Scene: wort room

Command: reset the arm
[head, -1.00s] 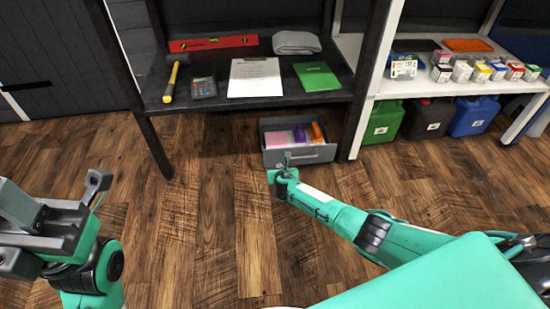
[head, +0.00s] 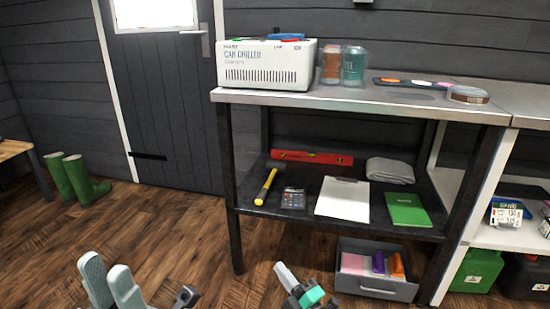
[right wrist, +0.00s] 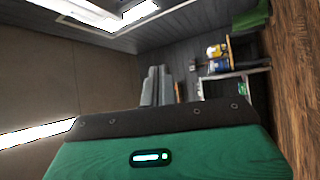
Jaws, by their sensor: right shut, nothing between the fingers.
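My right gripper (head: 284,272) shows at the bottom middle of the head view, in front of and left of the open drawer (head: 376,286). It is apart from the drawer. In the right wrist view its two grey fingers (right wrist: 156,86) are together with nothing between them. My left gripper (head: 110,280) is at the bottom left of the head view, its two grey fingers apart and empty. The arms behind both grippers are mostly out of the frame.
The grey drawer holds pink, purple and orange items below a dark shelf (head: 250,209) with a hammer, calculator, clipboard and green book. A can chiller (head: 266,65) stands on the worktop (head: 300,97). Green boots (head: 82,180) stand left. The floor before the door is clear.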

